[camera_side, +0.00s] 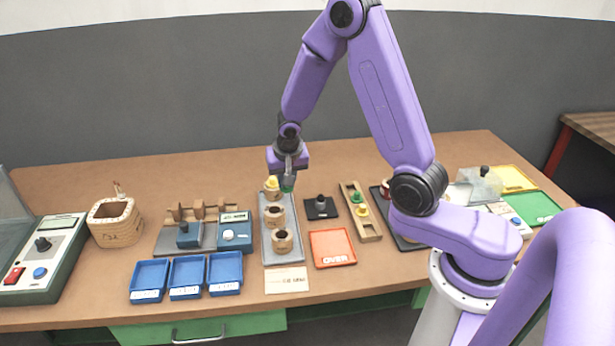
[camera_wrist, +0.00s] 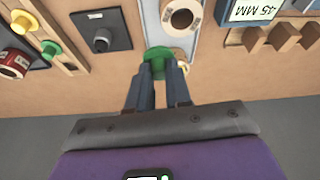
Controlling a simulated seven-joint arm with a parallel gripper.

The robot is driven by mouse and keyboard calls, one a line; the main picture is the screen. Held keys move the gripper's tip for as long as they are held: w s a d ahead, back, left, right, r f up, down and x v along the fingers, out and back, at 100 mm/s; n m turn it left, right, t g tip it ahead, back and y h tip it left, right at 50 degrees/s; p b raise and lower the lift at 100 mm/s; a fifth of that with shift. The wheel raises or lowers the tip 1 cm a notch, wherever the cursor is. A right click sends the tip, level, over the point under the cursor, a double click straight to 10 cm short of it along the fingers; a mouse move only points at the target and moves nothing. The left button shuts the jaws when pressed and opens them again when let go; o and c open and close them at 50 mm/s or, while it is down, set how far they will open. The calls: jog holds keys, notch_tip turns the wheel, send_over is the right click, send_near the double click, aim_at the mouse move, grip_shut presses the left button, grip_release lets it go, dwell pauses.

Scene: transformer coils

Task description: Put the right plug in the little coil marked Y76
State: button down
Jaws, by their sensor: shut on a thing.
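My gripper (camera_side: 288,178) is shut on a green plug (camera_side: 288,188), above the far end of a grey tray (camera_side: 289,257). The green plug (camera_wrist: 157,54) is between the fingertips (camera_wrist: 160,78) in the wrist view. Three little wooden coils stand in a row on the tray: a far one (camera_side: 273,194) with a yellow plug (camera_side: 271,182), a middle one (camera_side: 274,216) and a near one (camera_side: 281,241). The held plug is just right of the far coil in the side view; contact cannot be told. An open-holed coil (camera_wrist: 181,17) shows in the wrist view. I cannot read Y76 on any coil.
A black pad with a grey plug (camera_side: 320,201) and a wooden rack (camera_side: 369,228) with yellow and green plugs stand right of the tray. An orange tray (camera_side: 332,248) lies in front. A blue gauge (camera_side: 235,233) and blue trays (camera_side: 187,276) are left.

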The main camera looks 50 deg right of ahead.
jog(key=shift+n+y, duration=0.3)
jog(key=shift+n, duration=0.6)
jog(key=shift+w+a+f, duration=0.35)
jog(key=shift+a+f, duration=0.15)
jog(key=shift+f, duration=0.2)
jog(key=shift+w+a+f, duration=0.3)
jog(key=shift+a+f, duration=0.2)
jog(key=shift+f, duration=0.25)
jog(key=shift+w+a+f, duration=0.35)
jog(key=shift+a+f, duration=0.15)
jog(key=shift+f, duration=0.2)
jog(key=shift+f, duration=0.2)
jog(key=shift+f, duration=0.65)
jog(key=c, duration=0.6)
grip_release()
jog(key=shift+o, duration=0.2)
notch_tip(320, 180, up, 6)
jog(key=shift+r, duration=0.15)
dwell(0.4)
